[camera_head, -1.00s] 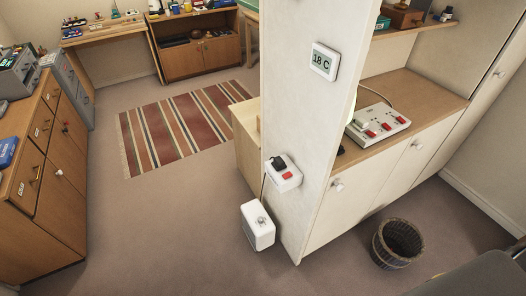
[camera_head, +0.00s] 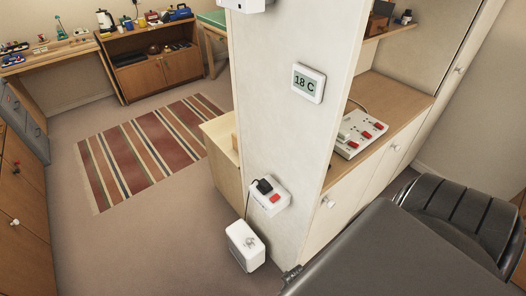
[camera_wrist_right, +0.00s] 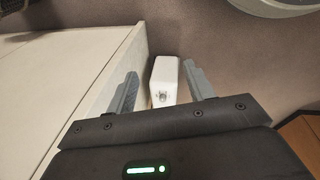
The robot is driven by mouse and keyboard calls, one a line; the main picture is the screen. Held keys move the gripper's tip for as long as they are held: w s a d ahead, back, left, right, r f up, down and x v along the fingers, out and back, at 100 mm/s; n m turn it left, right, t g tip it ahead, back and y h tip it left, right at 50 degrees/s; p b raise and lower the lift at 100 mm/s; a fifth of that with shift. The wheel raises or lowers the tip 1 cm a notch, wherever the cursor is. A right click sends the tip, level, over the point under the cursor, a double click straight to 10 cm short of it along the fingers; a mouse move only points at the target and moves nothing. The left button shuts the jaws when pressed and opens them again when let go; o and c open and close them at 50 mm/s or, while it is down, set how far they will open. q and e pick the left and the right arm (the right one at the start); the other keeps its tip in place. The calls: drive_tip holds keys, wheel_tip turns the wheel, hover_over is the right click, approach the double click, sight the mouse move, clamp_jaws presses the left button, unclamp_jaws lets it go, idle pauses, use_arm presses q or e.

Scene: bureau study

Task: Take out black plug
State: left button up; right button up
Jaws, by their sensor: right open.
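The black plug (camera_head: 264,187) sits in a white wall socket (camera_head: 270,197) with a red switch, low on the end panel of the shelving unit. A dark cord hangs from the plug towards a white box (camera_head: 245,246) below it. My right arm comes in from the lower right in the head view. In the right wrist view my right gripper (camera_wrist_right: 160,72) is open and empty, its two grey fingers apart. The white box (camera_wrist_right: 165,88) shows beyond and between them, and the plug is not seen there. My left gripper is not in view.
A white power strip (camera_head: 359,134) with red switches lies on the counter (camera_head: 395,95) to the right. A striped rug (camera_head: 150,150) lies on open floor to the left.

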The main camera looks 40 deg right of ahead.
drive_tip(key=w+d+r, duration=0.3)
drive_tip(key=w+r, duration=0.2)
drive_tip(key=r, duration=0.3)
wheel_tip(320, 180, up, 29)
drive_tip(key=m+t+y+p, duration=0.1)
drive_tip(key=m+t+p, duration=0.1)
drive_tip(key=p, duration=0.6)
hover_over(265, 183)
drive_tip(key=s, duration=0.3)
drive_tip(key=shift+w, duration=0.25)
drive_tip(key=shift+w+f, duration=0.1)
drive_tip(key=shift+w, duration=0.35)
drive_tip(key=shift+x, duration=2.5)
drive_tip(key=shift+s+a, duration=0.1)
drive_tip(key=c, duration=1.1)
